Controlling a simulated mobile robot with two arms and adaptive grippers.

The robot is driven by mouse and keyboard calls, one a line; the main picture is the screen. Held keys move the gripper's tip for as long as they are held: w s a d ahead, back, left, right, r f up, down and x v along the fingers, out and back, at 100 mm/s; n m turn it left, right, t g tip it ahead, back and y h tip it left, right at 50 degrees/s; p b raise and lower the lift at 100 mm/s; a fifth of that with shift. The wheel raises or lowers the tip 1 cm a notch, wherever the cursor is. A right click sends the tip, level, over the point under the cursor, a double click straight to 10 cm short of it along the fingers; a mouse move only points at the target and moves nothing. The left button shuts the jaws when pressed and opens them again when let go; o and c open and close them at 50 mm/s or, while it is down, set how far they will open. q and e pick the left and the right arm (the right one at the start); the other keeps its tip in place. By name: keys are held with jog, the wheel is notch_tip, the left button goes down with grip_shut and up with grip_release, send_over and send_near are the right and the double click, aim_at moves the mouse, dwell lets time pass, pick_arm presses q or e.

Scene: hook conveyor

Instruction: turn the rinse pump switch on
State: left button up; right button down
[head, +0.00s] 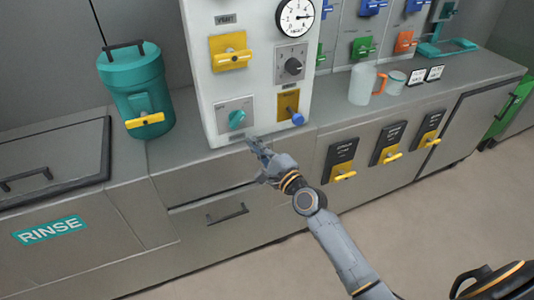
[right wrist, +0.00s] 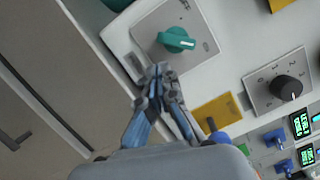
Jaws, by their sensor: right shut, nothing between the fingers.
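A white upright panel (head: 262,80) carries several controls. A teal rotary knob (head: 237,119) sits on a grey plate at its lower left, its grip tilted; the knob also shows in the right wrist view (right wrist: 176,40). The small label below it cannot be read, so I cannot confirm that it is the rinse pump switch. My right gripper (head: 253,143) is shut and empty, below and slightly right of the knob, by the panel's lower edge. In the right wrist view its fingertips (right wrist: 159,70) are apart from the knob. My left gripper is not in view.
On the panel are a black knob (head: 294,66), a blue-tipped lever (head: 297,118) on a yellow plate, a yellow valve handle (head: 232,57) and a gauge (head: 295,18). A teal canister (head: 137,85) stands left. A clear jug (head: 363,84) stands right.

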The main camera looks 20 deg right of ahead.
jog(key=v, duration=0.6)
dwell(0.3)
jog(key=s+d+f+n+g+h+p, duration=0.1)
jog(key=s+f+n+g, duration=0.3)
jog(key=f, duration=0.8)
jog(key=s+f+n+g+h+p, duration=0.15)
jog(key=s+f, duration=0.35)
jog(key=f, duration=0.7)
jog(key=s+d+f+n+g+h, duration=0.1)
jog(key=s+f+n+g, duration=0.3)
jog(key=f, duration=0.8)
jog(key=s+f+n+g, duration=0.2)
jog(key=s+f, duration=0.3)
jog(key=s, duration=0.6)
jog(key=s+f+n+g+h+p, duration=0.1)
jog(key=s+f+n+g, duration=0.2)
jog(key=s, duration=0.9)
jog(key=s+f+n+g, duration=0.2)
jog(key=s+f+n, duration=0.4)
jog(key=s, duration=0.6)
notch_tip(320, 180, down, 3)
jog(key=shift+d+r+g, duration=0.15)
jog(key=shift+d+g, duration=0.2)
jog(key=shift+d, duration=0.1)
jog(key=shift+s, duration=0.1)
